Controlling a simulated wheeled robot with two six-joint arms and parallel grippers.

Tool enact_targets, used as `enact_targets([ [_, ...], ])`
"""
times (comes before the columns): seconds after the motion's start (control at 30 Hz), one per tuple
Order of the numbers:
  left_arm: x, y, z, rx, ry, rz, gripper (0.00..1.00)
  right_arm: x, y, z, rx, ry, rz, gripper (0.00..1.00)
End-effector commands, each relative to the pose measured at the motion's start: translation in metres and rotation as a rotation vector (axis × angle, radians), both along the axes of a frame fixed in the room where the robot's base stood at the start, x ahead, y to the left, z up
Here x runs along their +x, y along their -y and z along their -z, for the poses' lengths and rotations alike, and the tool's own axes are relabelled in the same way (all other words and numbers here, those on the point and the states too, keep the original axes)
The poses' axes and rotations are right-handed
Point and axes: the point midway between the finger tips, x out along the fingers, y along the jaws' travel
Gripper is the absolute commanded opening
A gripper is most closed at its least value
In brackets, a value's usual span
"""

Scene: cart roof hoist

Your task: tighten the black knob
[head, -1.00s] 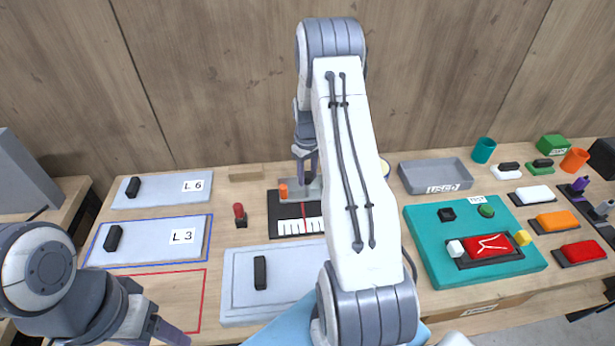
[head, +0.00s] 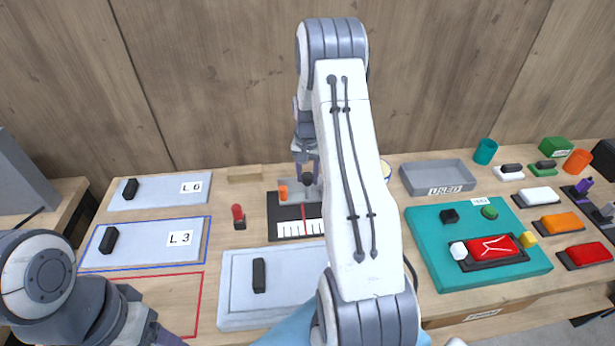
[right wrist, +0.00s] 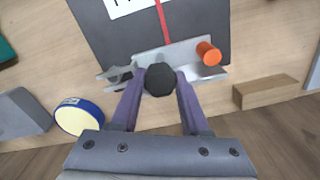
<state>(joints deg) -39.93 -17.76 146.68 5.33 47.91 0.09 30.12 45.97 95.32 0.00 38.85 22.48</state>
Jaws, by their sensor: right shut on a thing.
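The black knob (right wrist: 160,79) is a faceted dark piece on a grey metal bracket (right wrist: 190,60), beside an orange peg (right wrist: 208,54). In the head view the knob (head: 307,179) shows below my right gripper (head: 307,172). In the right wrist view the two purple fingers of my right gripper (right wrist: 160,84) are shut on the knob from both sides. My left gripper (head: 168,335) is at the bottom left of the head view, cut off by the edge, so its opening cannot be told.
A black plate (head: 275,225) with a white scale and red line lies by the bracket. A red-topped switch (head: 238,215) stands to its left. A wooden block (right wrist: 270,92) and a yellow-blue round thing (right wrist: 79,118) flank the bracket. A teal board (head: 425,240) is at the right.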

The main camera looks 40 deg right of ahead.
Motion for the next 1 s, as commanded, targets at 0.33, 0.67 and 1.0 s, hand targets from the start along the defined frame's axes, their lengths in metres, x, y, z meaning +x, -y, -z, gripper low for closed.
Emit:
enact_targets([
  [0.33,0.0,0.0,0.004,0.0,0.0,0.0,0.62,0.0037,0.002,-0.0048,-0.006,0.012,0.314,0.0],
  [0.67,0.0,0.0,0.006,0.0,0.0,0.0,0.62,0.0038,0.0022,-0.0052,-0.005,0.013,0.518,0.0],
  [1.0,0.0,0.0,0.0066,0.0,0.0,0.0,0.62,0.0039,0.0023,-0.0054,-0.005,0.013,0.598,0.0],
])
